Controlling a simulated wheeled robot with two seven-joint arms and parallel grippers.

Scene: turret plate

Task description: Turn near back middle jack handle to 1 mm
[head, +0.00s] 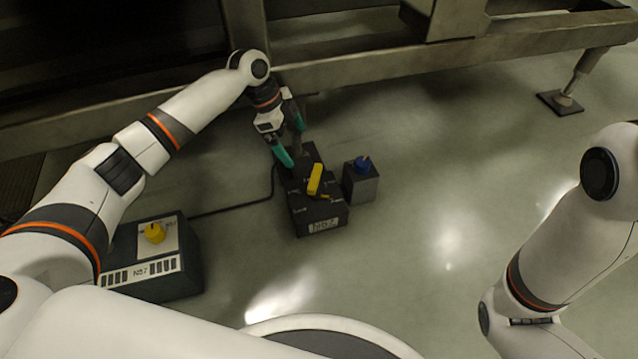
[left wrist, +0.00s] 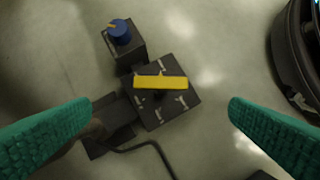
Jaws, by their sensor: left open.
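A dark jack unit (head: 320,213) labelled N57 or similar stands on the floor, with a yellow bar handle (head: 315,180) on its top. In the left wrist view the yellow handle (left wrist: 160,83) lies across the jack's marked top (left wrist: 182,107), between and beyond the fingertips. My left gripper (head: 290,140) is open, with green fingers, above the back part of the jack. Nothing is between its fingers and it is apart from the handle. The scale marks are too small to read. My right gripper is not in view; only my right arm shows.
A grey box with a blue knob (head: 362,166) stands right beside the jack. A larger dark box (head: 185,262) with a yellow knob (head: 155,233) is at left, with a black cable (head: 232,208). A metal frame beam (head: 360,70) runs behind. Floor at right is clear.

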